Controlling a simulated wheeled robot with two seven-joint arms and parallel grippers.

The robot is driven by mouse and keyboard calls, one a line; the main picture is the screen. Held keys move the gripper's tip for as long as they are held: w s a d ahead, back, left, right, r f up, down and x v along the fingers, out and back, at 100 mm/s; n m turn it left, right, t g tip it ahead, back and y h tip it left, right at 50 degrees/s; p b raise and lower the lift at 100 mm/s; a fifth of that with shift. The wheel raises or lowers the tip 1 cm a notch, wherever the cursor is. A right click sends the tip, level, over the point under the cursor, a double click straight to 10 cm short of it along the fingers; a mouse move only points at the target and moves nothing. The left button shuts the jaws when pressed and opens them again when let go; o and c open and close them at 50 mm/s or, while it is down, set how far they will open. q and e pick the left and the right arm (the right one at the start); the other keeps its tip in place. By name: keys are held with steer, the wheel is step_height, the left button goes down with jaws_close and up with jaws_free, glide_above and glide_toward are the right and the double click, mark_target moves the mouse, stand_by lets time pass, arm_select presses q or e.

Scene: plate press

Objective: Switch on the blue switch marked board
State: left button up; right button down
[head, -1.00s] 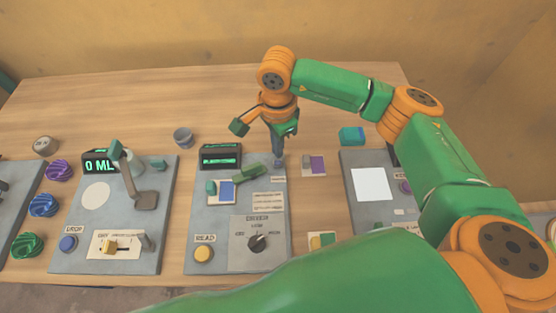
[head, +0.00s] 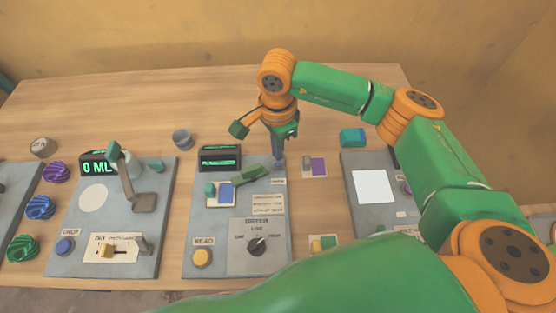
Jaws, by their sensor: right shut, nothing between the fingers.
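The middle grey panel (head: 202,229) carries a READ button, a dial and a lit green display. My right gripper (head: 278,157) points down, shut and empty, over the far right corner of this panel. A small grey-blue part (head: 278,166) shows right at its fingertips, with a small label (head: 279,181) just in front. The label is too small to read, and the fingers partly hide the part, so I cannot tell whether it is the blue board switch or whether they touch it. My left gripper is not in view.
A green lever-like part (head: 247,174) lies on the panel left of the fingers. A right panel (head: 353,163) has a white square. The back of the table is mostly clear.

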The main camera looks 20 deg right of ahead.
step_height(320, 180, up, 6)
steer(key=p, duration=0.3)
steer(key=shift+r, duration=0.25)
steer(key=shift+s, duration=0.1)
